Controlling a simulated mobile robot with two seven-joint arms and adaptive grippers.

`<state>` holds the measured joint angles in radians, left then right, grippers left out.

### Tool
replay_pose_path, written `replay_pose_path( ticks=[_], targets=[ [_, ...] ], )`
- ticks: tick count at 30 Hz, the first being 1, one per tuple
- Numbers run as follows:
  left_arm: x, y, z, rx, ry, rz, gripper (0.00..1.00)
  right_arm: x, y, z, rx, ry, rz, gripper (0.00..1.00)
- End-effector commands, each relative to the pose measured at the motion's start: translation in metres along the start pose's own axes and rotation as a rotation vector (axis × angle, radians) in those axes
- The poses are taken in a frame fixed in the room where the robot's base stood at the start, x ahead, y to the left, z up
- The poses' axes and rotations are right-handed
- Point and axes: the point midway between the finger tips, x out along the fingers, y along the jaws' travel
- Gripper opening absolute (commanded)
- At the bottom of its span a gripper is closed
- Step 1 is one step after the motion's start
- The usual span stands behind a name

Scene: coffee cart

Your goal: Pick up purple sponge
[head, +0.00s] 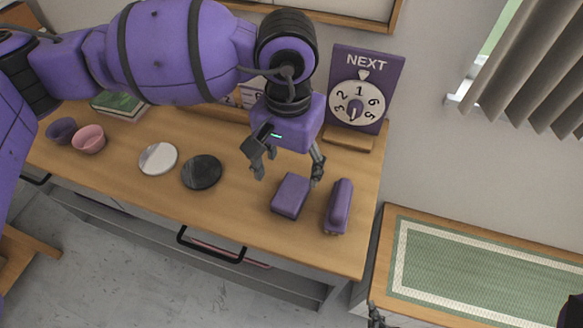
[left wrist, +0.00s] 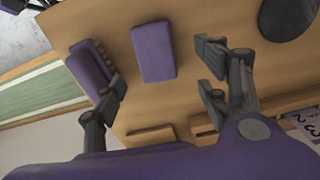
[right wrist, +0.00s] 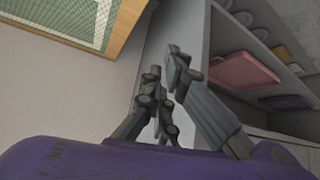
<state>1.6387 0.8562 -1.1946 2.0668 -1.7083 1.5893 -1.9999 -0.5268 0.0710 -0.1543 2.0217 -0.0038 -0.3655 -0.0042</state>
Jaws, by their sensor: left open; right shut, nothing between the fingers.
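A purple sponge (head: 290,196), a plain rectangular block, lies on the wooden counter near its right end. It also shows in the left wrist view (left wrist: 153,52), between and beyond the fingertips. My left gripper (head: 287,170) is open above and just behind the sponge, its fingers spread wider than the block. Nothing is between its fingers, and it does not appear to touch the sponge. My right gripper (right wrist: 166,78) is shut and empty, low beside the counter; only a bit of it shows at the head view's bottom edge.
A purple brush-like object (head: 339,207) with a rounded top lies close right of the sponge, near my left gripper's finger. A black disc (head: 202,172) and white disc (head: 158,158) lie left. A NEXT dial sign (head: 362,88) stands behind. A green mat (head: 480,270) lies right.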

Motion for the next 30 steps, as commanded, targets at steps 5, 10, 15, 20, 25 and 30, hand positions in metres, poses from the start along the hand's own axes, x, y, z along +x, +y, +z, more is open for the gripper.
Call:
replay_pose_path(
  ticks=[5, 10, 15, 20, 25, 30],
  targets=[
    [0.012, -0.003, -0.001, 0.009, 0.003, -0.015, 0.67, -0.008, 0.003, 0.020, 0.003, -0.039, 0.007, 0.00],
    [0.030, -0.001, 0.000, 0.008, 0.004, -0.013, 0.67, -0.016, 0.006, 0.037, 0.003, -0.076, 0.012, 0.00],
    [0.054, 0.004, 0.002, 0.008, 0.005, -0.012, 0.67, -0.019, 0.007, 0.022, 0.006, -0.051, 0.013, 0.00],
    [0.073, 0.004, 0.001, 0.007, 0.006, -0.010, 0.67, -0.016, 0.006, 0.011, 0.005, -0.030, 0.010, 0.00],
    [0.077, 0.004, 0.001, 0.007, 0.006, -0.010, 0.67, -0.013, 0.005, 0.007, 0.004, -0.021, 0.007, 0.00],
    [0.077, 0.004, 0.001, 0.007, 0.006, -0.010, 0.58, -0.013, 0.004, 0.009, 0.003, -0.026, 0.007, 0.00]
  ],
)
